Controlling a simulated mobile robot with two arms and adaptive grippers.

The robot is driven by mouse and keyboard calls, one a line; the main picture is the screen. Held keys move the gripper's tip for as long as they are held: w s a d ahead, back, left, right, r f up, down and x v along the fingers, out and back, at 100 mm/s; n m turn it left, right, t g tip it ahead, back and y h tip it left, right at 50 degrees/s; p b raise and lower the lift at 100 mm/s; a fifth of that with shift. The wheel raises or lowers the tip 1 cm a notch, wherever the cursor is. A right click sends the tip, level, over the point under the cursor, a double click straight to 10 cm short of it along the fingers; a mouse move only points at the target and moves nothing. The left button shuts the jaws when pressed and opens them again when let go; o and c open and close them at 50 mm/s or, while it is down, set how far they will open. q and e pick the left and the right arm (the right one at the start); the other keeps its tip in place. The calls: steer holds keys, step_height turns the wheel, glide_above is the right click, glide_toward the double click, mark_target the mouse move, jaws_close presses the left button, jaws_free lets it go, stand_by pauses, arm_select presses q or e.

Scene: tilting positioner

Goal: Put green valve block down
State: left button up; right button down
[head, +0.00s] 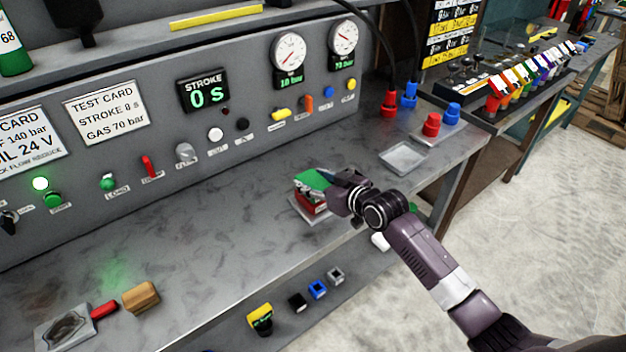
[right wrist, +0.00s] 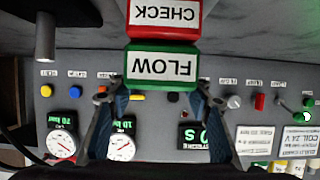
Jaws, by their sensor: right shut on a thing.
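The green valve block (head: 313,180) is at the front right of the grey bench, above a red block (head: 311,203) on a small grey base plate (head: 301,212). In the right wrist view, the green valve block (right wrist: 162,64) reads FLOW and the red block (right wrist: 165,17) reads CHECK; both labels appear upside down. My right gripper (head: 334,180) is shut on the green valve block, with one finger on each side. The two blocks appear stacked edge to edge; I cannot tell whether they fully touch. My left gripper is not in view.
An empty shallow tray (head: 402,157) lies to the right, near red and blue caps (head: 431,124). A control panel (head: 215,110) with gauges stands behind. The middle of the bench is clear.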

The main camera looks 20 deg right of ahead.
steer(key=shift+r, duration=0.1)
steer(key=c, duration=1.5)
jaws_free()
steer(key=shift+f, duration=0.3)
steer(key=o, duration=0.5)
steer(key=shift+r, duration=0.1)
steer(key=shift+r, duration=0.1)
steer(key=shift+s+d, duration=0.1)
steer(key=shift+s, duration=0.25)
steer(key=b+v, duration=0.1)
steer(key=v, duration=1)
steer(key=shift+s+r+b, duration=0.15)
steer(key=shift+s+b, duration=0.05)
steer(key=shift+b, duration=0.15)
